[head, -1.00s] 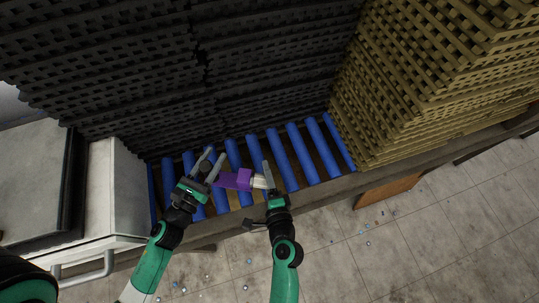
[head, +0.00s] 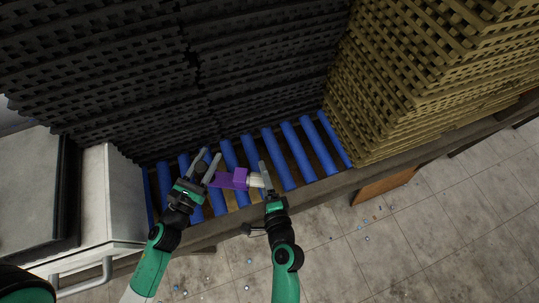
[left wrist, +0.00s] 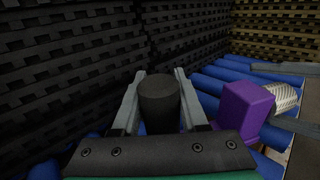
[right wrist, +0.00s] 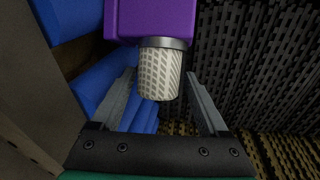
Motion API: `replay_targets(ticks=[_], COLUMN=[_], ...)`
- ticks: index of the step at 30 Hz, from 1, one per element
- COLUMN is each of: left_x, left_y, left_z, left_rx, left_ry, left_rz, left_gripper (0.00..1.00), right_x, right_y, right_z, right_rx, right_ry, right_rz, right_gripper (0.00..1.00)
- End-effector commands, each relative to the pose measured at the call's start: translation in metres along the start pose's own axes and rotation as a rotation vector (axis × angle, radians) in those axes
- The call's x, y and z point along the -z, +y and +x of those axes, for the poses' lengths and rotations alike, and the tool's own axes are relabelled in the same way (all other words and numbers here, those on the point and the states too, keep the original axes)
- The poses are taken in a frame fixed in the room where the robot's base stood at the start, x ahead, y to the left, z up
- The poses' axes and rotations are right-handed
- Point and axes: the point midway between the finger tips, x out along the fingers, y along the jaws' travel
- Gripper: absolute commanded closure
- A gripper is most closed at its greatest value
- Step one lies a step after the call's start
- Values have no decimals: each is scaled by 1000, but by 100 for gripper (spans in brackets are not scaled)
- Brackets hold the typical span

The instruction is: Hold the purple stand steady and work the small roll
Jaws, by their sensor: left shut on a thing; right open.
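The purple stand (head: 238,176) lies over the blue rollers in the head view; its block (left wrist: 247,112) shows right of my left gripper in the left wrist view. The small roll (right wrist: 161,76) is a pale, mesh-patterned cylinder with a grey collar, sticking out of the purple block. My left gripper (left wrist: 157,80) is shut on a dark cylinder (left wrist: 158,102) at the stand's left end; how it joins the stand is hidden. My right gripper (right wrist: 160,83) is open, with its fingers on either side of the small roll and gaps visible on both sides.
Blue rollers (head: 290,155) form a conveyor under both grippers. Tall stacks of black lattice sheets (head: 120,70) stand behind, and a yellow lattice stack (head: 400,80) stands at the right. A white cabinet (head: 110,195) is at the left. Small bits lie on the floor.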

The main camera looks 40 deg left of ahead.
Motion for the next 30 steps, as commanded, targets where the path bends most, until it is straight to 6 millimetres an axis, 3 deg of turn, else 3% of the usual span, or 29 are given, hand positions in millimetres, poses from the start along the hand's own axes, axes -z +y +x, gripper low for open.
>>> replay_targets(ticks=[9, 13, 18, 30], left_x=[-1, 0, 0, 0], left_y=[0, 0, 0, 0], left_z=[0, 0, 0, 0], left_rx=[1, 0, 0, 0], left_ry=[-1, -1, -1, 0], left_rz=[-1, -1, -1, -1], left_gripper=[100, 100, 100, 100], right_x=[0, 0, -1, -1], right_y=[1, 0, -1, -2], right_z=[-72, -94, -105, -104], right_rx=[-2, 0, 1, 2], right_ry=[4, 3, 1, 0], right_rz=[3, 2, 1, 0], right_gripper=[14, 14, 14, 14])
